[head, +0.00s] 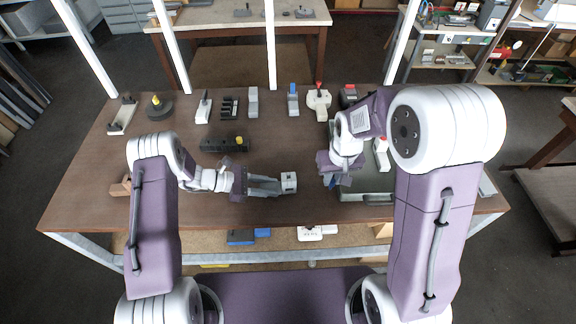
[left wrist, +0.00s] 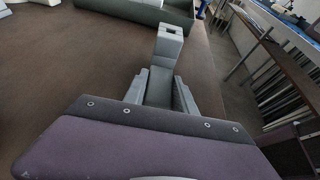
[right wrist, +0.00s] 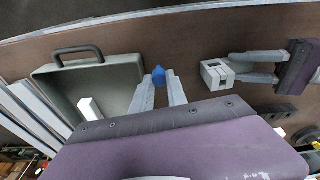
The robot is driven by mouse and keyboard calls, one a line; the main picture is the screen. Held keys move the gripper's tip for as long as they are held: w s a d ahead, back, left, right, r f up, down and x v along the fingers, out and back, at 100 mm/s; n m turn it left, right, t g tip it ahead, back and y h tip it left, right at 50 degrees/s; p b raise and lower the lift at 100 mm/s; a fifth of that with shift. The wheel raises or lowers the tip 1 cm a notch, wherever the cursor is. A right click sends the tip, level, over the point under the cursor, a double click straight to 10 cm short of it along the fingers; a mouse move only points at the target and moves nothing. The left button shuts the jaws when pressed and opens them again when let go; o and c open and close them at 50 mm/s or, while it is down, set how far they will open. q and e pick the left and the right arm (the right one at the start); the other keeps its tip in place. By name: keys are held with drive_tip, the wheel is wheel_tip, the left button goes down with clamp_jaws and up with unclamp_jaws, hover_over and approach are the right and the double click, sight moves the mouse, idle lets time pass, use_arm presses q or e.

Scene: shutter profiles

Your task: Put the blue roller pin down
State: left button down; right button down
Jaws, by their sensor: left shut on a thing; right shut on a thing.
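The blue roller pin (right wrist: 158,75) shows as a small blue end between the fingertips of my right gripper (right wrist: 161,90) in the right wrist view. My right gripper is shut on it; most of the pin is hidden. In the head view my right gripper (head: 335,181) points down over the table beside the grey-green case. My left gripper (head: 275,186) is shut on a light grey block (head: 289,181) with a square opening, low over the front of the table. The block also shows at the left fingertips in the left wrist view (left wrist: 168,42).
The grey-green case (right wrist: 95,73) with a dark handle is close to my right gripper and holds a white piece. A black block (head: 225,144) lies behind my left gripper. Several tools stand along the table's back.

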use_arm(q)
drive_tip(key=shift+a, duration=0.1)
use_arm(e)
drive_tip(key=w+a+r+n, duration=0.3)
drive_tip(key=w+a+r, duration=0.2)
drive_tip(key=a+r, duration=0.6)
hover_over(288, 175)
wheel_tip(288, 175, down, 9)
drive_tip(key=f, duration=0.2)
drive_tip(key=shift+s+f, duration=0.35)
drive_tip(key=shift+w+f+y, duration=0.1)
drive_tip(key=shift+f+y, duration=0.2)
drive_tip(key=shift+f, duration=0.15)
drive_tip(key=shift+f, duration=0.25)
